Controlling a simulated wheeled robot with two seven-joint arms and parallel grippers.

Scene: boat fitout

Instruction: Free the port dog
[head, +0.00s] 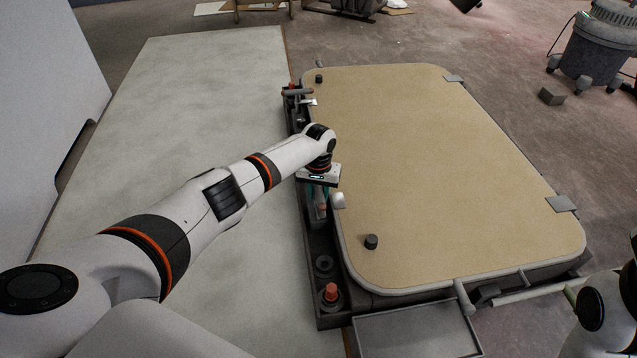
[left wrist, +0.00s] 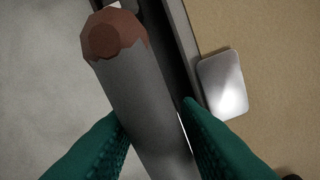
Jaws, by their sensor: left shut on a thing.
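The port dog shows in the left wrist view as a grey round handle (left wrist: 140,100) with a reddish-brown end, lying between the teal fingers of my left gripper (left wrist: 155,118). The fingers are shut on its sides. In the head view my left gripper (head: 320,200) points down at the left edge of the tan hatch lid (head: 450,160), and its wrist hides most of the dog. A small pale metal tab (head: 338,201) rests on the lid edge beside it; it also shows in the left wrist view (left wrist: 222,85). My right gripper is out of view.
A dark tray-like ledge (head: 318,250) runs along the lid's left side, with a red-topped knob (head: 331,292) near its front. Another handle (head: 297,93) sits farther back. A pale flat panel (head: 190,120) lies left. A black stub (head: 371,241) stands on the lid.

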